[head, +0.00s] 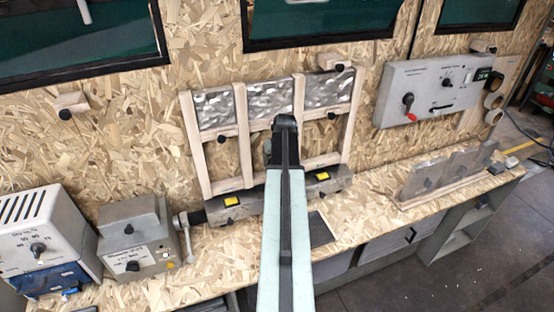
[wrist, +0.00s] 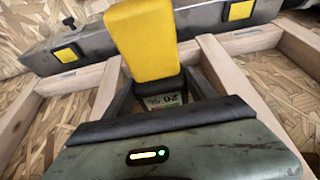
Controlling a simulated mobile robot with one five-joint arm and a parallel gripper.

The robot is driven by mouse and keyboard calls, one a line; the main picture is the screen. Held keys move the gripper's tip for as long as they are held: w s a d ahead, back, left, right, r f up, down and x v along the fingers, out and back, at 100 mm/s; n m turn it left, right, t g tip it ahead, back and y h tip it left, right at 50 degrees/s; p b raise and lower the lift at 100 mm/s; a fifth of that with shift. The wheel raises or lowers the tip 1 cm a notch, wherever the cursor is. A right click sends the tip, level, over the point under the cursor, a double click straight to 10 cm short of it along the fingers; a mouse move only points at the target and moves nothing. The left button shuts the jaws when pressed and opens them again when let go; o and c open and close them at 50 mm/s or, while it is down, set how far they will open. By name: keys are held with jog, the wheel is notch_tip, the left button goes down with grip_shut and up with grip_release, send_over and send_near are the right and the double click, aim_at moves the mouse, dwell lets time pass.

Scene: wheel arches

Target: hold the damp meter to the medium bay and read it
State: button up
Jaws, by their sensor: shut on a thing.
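The damp meter is a yellow block (wrist: 142,45) in the wrist view, with a small display (wrist: 165,98) at its near end that seems to read 20 %. My gripper (wrist: 158,84) is shut on it, with a dark finger on each side. In the head view my gripper (head: 284,125) is in front of the middle bay of a wooden frame (head: 245,135) on the wall; my arm hides the meter there. The bays differ in width, and I see no labels on them. Silver foil panels fill their upper parts. I cannot tell whether the meter touches anything.
A grey bar (head: 235,205) with yellow squares runs along the frame's foot. Left on the bench stand a white meter box (head: 45,235) and a grey box (head: 138,235). Grey plates (head: 450,168) stand in a rack at right. A grey control box (head: 430,90) hangs on the wall.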

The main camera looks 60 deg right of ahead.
jog(key=s+a, duration=0.5)
jog(key=s, duration=0.2)
jog(key=shift+s+a, duration=0.4)
jog(key=shift+f, duration=0.1)
notch_tip(320, 180, down, 11)
jog(key=b, duration=1.1)
jog(key=shift+w, duration=0.1)
